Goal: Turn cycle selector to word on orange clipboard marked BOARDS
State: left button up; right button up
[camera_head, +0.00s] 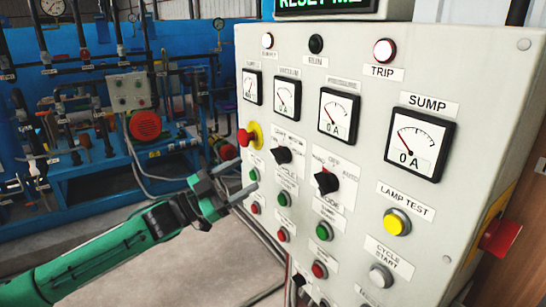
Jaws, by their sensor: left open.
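A grey control panel (460,65) fills the right half of the head view, seen at a slant. It carries a black selector knob (281,155) at the left and a larger-looking one (327,181) with a plate partly readable as OFF and AUTO. Another dark knob (298,279) shows low on the panel. I cannot tell from the small lettering which is the cycle selector. No orange clipboard marked BOARDS can be made out. My left gripper (246,175) is open and empty, left of the knobs, near the panel's left edge. My right gripper is out of view.
A red emergency button on a yellow base (246,136) juts out just above my left gripper. Green and red buttons, a yellow lamp-test button (396,222) and a cycle-start button (381,276) sit on the panel. Blue pipework machinery (90,190) stands behind; floor between is clear.

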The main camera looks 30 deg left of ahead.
aim_at(274, 157)
pick_arm(q)
jog(key=shift+p+x, duration=1.1)
jog(key=shift+x, duration=2.35)
jog(key=shift+p+x, duration=0.4)
jog(key=shift+x, duration=0.8)
jog(key=shift+c, duration=0.2)
jog(key=c, duration=0.9)
